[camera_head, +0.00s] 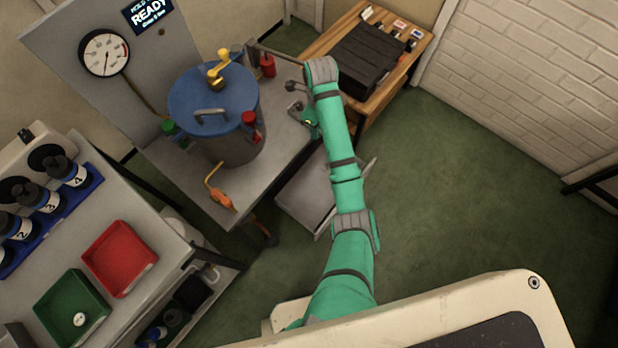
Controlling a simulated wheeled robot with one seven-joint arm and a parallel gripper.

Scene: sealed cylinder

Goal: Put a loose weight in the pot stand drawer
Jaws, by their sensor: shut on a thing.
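The pot stand (185,180) is a grey table at the left centre, carrying the blue-lidded pot (190,98). Its drawer (309,190) is a grey tray that stands pulled out on the right side, and the visible part of its floor looks bare. My green arm crosses in front of the drawer's right part. My gripper (298,107) is small and partly hidden by the wrist, over the stand's right end, above and behind the drawer. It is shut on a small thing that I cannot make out. A dark round knob-like thing (290,86) shows just above it; I cannot tell whether it is a loose weight.
A wooden bench (375,100) with a black case (370,58) stands behind my arm. At left, another table holds a red tray (120,258), a green tray (72,308) with a small white-topped piece, and dark numbered bottles. The green floor at right is free.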

